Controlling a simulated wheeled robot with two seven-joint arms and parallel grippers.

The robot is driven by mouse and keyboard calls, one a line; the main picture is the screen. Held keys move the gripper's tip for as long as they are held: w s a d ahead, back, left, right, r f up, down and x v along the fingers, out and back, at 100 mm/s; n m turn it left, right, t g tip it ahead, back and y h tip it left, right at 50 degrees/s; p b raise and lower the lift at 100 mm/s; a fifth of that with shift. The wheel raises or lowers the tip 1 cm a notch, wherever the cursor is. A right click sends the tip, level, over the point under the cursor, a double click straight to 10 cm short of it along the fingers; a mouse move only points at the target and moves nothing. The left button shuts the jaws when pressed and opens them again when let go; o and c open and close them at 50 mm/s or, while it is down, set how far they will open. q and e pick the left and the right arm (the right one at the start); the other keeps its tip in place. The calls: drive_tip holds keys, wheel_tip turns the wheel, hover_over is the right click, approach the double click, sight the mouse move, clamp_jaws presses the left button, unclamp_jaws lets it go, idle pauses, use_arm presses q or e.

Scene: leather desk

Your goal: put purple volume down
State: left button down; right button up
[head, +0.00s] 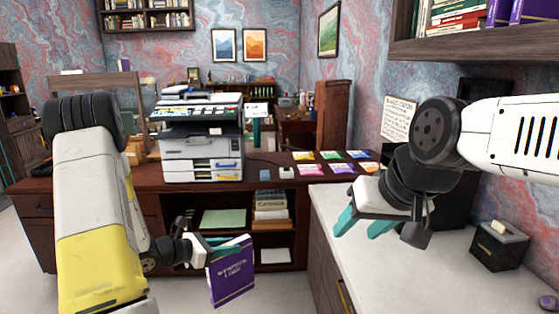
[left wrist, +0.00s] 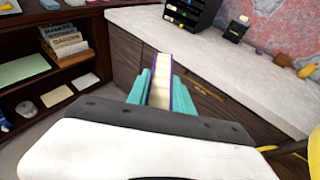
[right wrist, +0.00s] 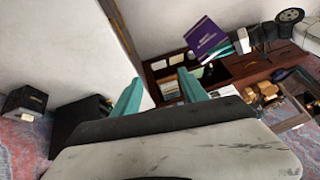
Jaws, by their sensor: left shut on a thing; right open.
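The purple volume (head: 232,271) is a book with a purple cover and pale page edges. My left gripper (head: 222,245) is shut on it and holds it in the air, slightly tilted, in front of the desk's open shelves and left of the white counter. The left wrist view shows the book (left wrist: 162,82) edge-on between the teal fingers (left wrist: 159,90). In the right wrist view the book (right wrist: 204,38) shows its cover at the top. My right gripper (head: 365,224) is open and empty above the white counter; its teal fingers (right wrist: 160,90) are spread apart.
The white counter (head: 400,275) has a wide clear surface, with a dark box (head: 498,246) toward its right. A printer (head: 200,140) and colored cards (head: 335,162) sit on the dark desk (head: 275,178). Stacked books (head: 270,207) stand in its shelves. A wall shelf (head: 460,45) holds more purple books.

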use_arm(q)
drive_tip(key=shift+w+d+r+n+t+y, duration=0.15)
drive_tip(key=shift+d+r+n+t+y, duration=0.2)
drive_tip(key=shift+n+t+y, duration=0.35)
drive_tip(key=shift+f+n+t+y, duration=0.1)
drive_tip(key=shift+n+t+y, duration=0.2)
drive_tip(key=shift+n+t, duration=0.15)
drive_tip(key=shift+s+a+f+n+t+y, duration=0.15)
drive_tip(key=shift+a+n+t+y, duration=0.15)
drive_tip(key=shift+n+y, duration=0.3)
drive_tip(key=shift+s+a+f+n+t+y, duration=0.2)
drive_tip(key=shift+n+t+y, duration=0.15)
drive_tip(key=shift+n+y, duration=0.2)
drive_tip(key=shift+a, duration=0.1)
